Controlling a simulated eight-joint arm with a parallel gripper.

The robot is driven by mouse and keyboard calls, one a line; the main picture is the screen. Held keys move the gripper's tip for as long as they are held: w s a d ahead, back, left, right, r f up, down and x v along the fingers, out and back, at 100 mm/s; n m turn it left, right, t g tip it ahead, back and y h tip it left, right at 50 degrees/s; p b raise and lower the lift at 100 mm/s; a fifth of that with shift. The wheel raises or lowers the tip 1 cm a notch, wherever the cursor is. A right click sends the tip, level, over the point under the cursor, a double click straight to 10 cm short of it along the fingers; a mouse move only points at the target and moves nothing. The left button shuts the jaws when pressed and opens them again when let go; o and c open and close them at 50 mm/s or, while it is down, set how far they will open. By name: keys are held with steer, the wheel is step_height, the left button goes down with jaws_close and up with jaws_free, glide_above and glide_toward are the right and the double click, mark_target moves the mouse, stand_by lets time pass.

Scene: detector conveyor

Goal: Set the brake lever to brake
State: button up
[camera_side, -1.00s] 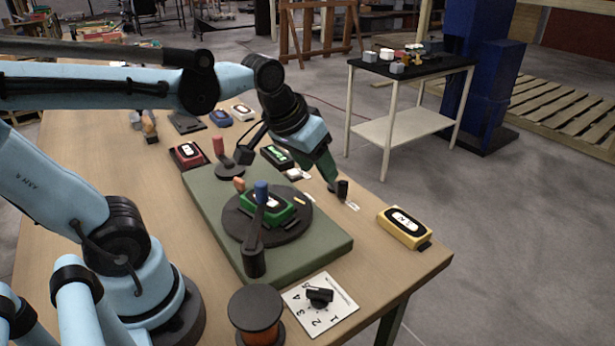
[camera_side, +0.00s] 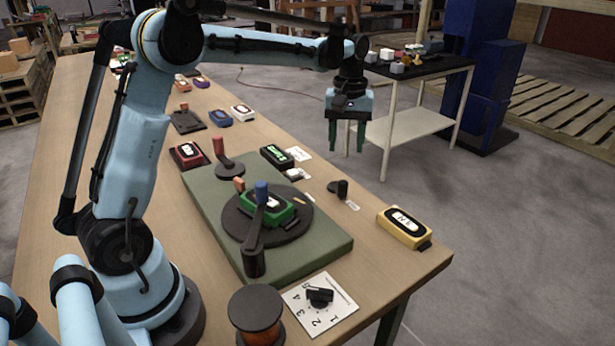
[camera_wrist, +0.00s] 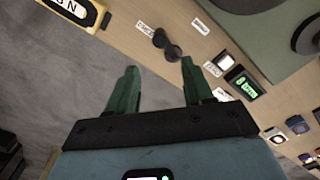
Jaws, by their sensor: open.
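A small black lever (camera_side: 342,189) on a round black base stands near the table's right edge, with small white labels beside it; it seems to be the brake lever. It also shows in the wrist view (camera_wrist: 168,43), between a label (camera_wrist: 201,26) and another label (camera_wrist: 145,29); their print is too small to read. My gripper (camera_side: 360,165) is open and empty, fingers pointing down, raised above and beyond the lever and apart from it. In the wrist view my gripper (camera_wrist: 158,66) has both green fingers spread, with the lever ahead of them.
A green plate (camera_side: 325,245) carries a turntable (camera_side: 290,232), a blue-knobbed lever (camera_side: 260,215) and a red-knobbed lever (camera_side: 219,148). A yellow device (camera_side: 404,228), a numbered dial (camera_side: 320,297) and a green-display device (camera_side: 277,156) stand around. The space around my gripper is free.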

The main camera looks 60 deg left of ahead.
mark_target(343, 181)
step_height(343, 181, down, 12)
steer(key=shift+r, duration=0.1)
stand_by(0.4)
jaws_close()
